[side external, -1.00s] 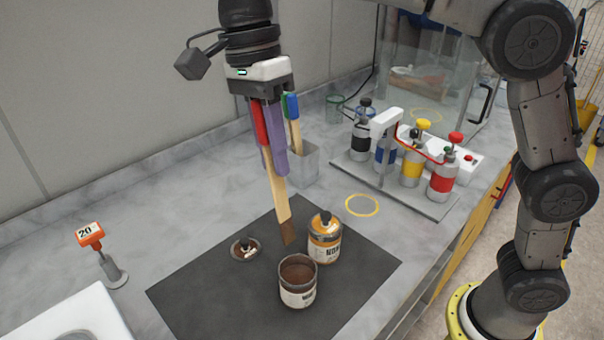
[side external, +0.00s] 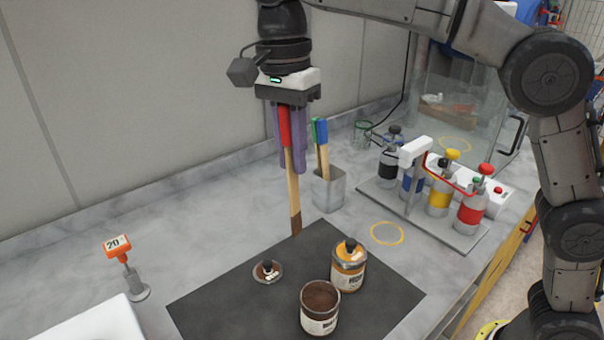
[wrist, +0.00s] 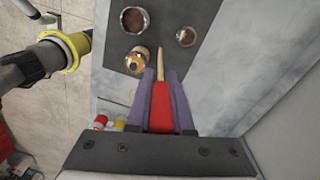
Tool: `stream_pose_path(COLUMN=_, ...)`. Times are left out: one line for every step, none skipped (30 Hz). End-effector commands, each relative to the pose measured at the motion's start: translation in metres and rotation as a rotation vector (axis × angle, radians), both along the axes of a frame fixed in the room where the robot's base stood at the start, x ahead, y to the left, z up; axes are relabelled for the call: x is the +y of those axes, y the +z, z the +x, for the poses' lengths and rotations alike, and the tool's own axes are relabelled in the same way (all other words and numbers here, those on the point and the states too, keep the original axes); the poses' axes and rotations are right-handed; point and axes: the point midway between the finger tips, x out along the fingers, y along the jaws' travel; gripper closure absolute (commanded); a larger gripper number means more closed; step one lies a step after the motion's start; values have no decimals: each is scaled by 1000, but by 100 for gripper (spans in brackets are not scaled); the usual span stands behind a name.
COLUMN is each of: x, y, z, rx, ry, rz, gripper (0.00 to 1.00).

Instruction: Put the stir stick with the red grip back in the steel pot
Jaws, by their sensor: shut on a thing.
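My gripper (side external: 290,160) has purple fingers shut on the red grip of the stir stick (side external: 293,196). The stick hangs nearly upright, with its wooden shaft down and a brown-stained tip. In the side view the tip shows near the far edge of the dark mat, left of the steel pot (side external: 329,193). The stick is outside the pot. The pot stands on the counter and holds sticks with green and blue grips. In the wrist view the red grip (wrist: 160,105) sits between the fingers (wrist: 162,118); the pot is not visible there.
On the dark mat (side external: 250,300) are an open tin of brown liquid (side external: 320,308), an orange-labelled tin (side external: 349,268) and a small lid (side external: 267,271). A rack of bottles (side external: 440,190) stands right of the pot. An orange tag stand (side external: 118,247) is at left.

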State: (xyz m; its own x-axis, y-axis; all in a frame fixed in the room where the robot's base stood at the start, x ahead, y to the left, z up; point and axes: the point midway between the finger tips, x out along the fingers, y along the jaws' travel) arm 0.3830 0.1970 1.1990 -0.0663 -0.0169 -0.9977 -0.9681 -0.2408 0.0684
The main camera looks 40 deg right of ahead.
Motion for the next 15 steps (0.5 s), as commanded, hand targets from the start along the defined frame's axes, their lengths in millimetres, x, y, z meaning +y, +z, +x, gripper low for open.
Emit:
stream_pose_path(x=-13, y=2, z=14, rx=-13, ry=1, rz=3, gripper=100)
stream_pose_path(x=-22, y=2, z=22, rx=-19, ry=3, rz=4, gripper=100)
stream_pose_path(x=-33, y=4, z=32, rx=-29, ry=4, rz=7, gripper=100)
stream_pose_path(x=-43, y=4, z=40, rx=-35, ry=3, rz=8, gripper=100)
stream_pose_path(x=-53, y=5, z=47, rx=-42, ry=1, rz=9, gripper=100)
stream_pose_path(x=-67, y=6, z=57, rx=-52, ry=-6, rz=11, gripper=100)
stream_pose_path(x=-78, y=7, z=64, rx=-59, ry=-13, rz=13, gripper=100)
stream_pose_path(x=-90, y=8, z=71, rx=-66, ry=-20, rz=15, gripper=100)
stream_pose_path(x=-106, y=9, z=78, rx=-76, ry=-35, rz=17, gripper=100)
stream_pose_path(x=-118, y=9, z=84, rx=-82, ry=-47, rz=17, gripper=100)
stream_pose_path(x=-130, y=9, z=88, rx=-89, ry=-62, rz=19, gripper=100)
stream_pose_path(x=-145, y=10, z=93, rx=-100, ry=-83, rz=20, gripper=100)
stream_pose_path(x=-156, y=10, z=97, rx=-107, ry=-100, rz=21, gripper=100)
stream_pose_path(x=-167, y=10, z=99, rx=-113, ry=-120, rz=21, gripper=100)
stream_pose_path(x=-179, y=10, z=102, rx=-122, ry=-145, rz=20, gripper=100)
